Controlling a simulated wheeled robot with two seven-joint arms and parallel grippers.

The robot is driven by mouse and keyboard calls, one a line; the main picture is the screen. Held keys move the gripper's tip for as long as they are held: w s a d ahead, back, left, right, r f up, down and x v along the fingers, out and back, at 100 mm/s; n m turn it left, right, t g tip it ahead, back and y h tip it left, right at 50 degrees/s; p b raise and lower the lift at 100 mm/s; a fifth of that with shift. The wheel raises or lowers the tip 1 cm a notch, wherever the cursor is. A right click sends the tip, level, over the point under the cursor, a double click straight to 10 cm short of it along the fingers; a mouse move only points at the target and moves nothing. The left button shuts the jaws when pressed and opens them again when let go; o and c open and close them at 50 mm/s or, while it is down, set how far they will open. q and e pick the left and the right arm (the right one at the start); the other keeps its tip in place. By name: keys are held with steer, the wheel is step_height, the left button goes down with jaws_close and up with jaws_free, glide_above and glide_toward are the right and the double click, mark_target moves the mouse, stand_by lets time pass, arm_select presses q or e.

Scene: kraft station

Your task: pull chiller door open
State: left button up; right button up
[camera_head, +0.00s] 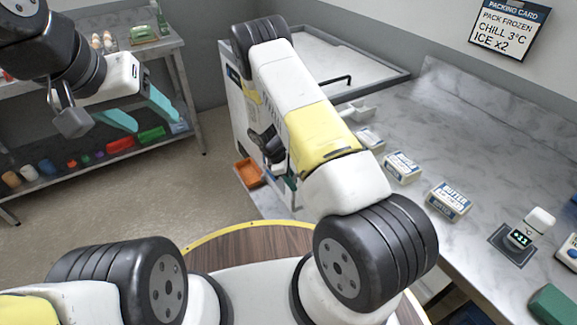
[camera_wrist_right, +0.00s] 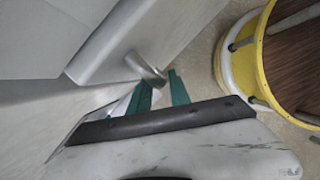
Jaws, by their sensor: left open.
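The chiller (camera_head: 236,112) is a pale box at the end of the counter, largely covered by my right arm in the head view. In the right wrist view its pale grey panel (camera_wrist_right: 110,40) fills the upper left, with a short metal handle (camera_wrist_right: 146,68) sticking out. My right gripper (camera_wrist_right: 160,80) has its two teal fingers spaced apart, tips at the handle's end. I cannot tell whether they press on it. In the head view the right fingers are mostly hidden behind the arm. My left gripper (camera_head: 138,108) is open and empty, raised at the upper left.
Butter packs (camera_head: 448,200) lie on the marble counter (camera_head: 400,125) at right, near a small device with a display (camera_head: 519,237). An orange bin (camera_head: 249,172) is low by the chiller. A metal shelf (camera_head: 150,47) stands at the back left. Open floor (camera_head: 110,200) lies between.

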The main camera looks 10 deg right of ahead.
steer(key=shift+x, duration=2.2)
steer(key=shift+c, duration=0.4)
jaws_close()
steer(key=shift+r, duration=0.1)
